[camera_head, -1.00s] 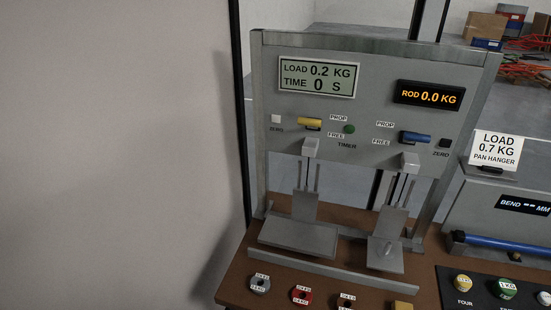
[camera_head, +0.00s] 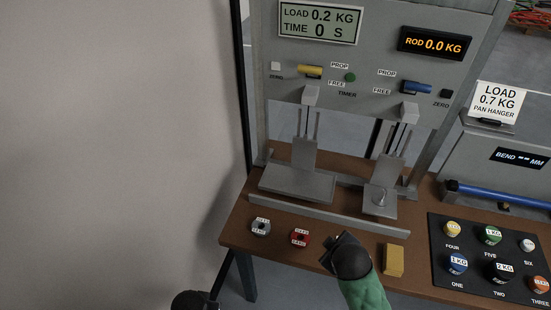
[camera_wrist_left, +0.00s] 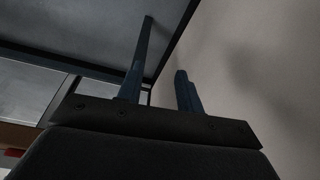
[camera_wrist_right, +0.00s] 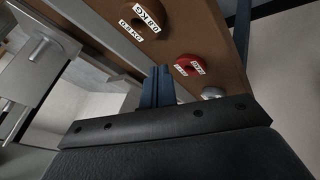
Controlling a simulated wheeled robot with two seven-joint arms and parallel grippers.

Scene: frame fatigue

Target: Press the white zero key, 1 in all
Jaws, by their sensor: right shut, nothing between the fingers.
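The white zero key (camera_head: 275,66) is a small pale square at the upper left of the grey panel, above a ZERO label and left of the yellow lever. My right gripper (camera_head: 343,240) is low over the table's front part, well below and to the right of the key. Its fingers are together and empty in the right wrist view (camera_wrist_right: 158,87). A dark part of my left arm shows at the bottom left of the head view. My left gripper (camera_wrist_left: 160,85) has its fingers apart and empty in the left wrist view. Neither gripper touches the key.
A yellow lever (camera_head: 311,71) and green timer button (camera_head: 350,77) sit beside the key. A dark zero key (camera_head: 445,94) is at the panel's right. Grey (camera_head: 260,226) and red (camera_head: 299,236) weights, a brown weight (camera_wrist_right: 140,22) and a yellow block (camera_head: 393,260) lie in front.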

